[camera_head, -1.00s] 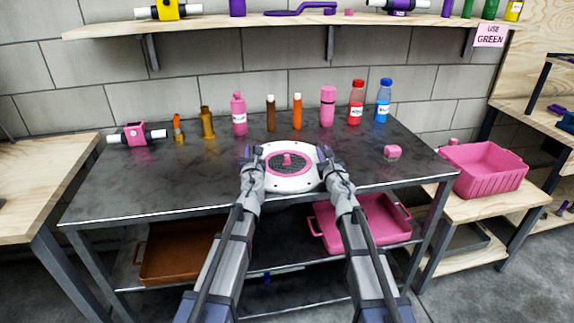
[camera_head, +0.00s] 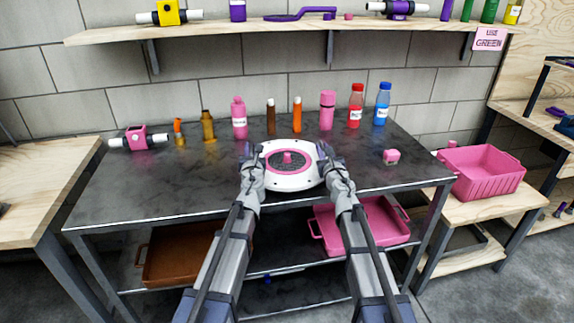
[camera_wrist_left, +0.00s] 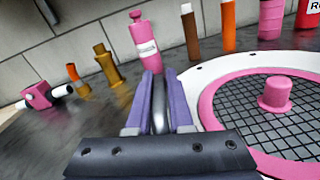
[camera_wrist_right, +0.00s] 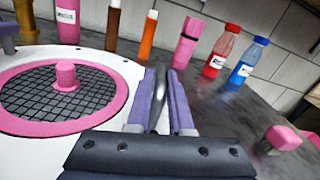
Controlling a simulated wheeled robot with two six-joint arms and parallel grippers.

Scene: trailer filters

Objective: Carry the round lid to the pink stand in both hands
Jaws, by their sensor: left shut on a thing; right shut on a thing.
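The round lid (camera_head: 291,182) is white with a pink ring, dark mesh and a pink knob in its middle. It looks level over the front of the dark table; whether it touches the top I cannot tell. My left gripper (camera_head: 250,150) is shut on its left edge, and my right gripper (camera_head: 326,152) on its right edge. Both wrist views show a grey handle between the fingers, in the left (camera_wrist_left: 158,105) and right (camera_wrist_right: 161,100). I cannot tell which pink thing is the stand. A small pink block (camera_head: 391,157) sits right of the lid.
Several bottles, including a pink bottle (camera_head: 239,118) and a blue bottle (camera_head: 382,104), stand behind the lid. A pink holder with a tube (camera_head: 136,138) is at the left. A pink crate (camera_head: 480,172) stands on the right bench.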

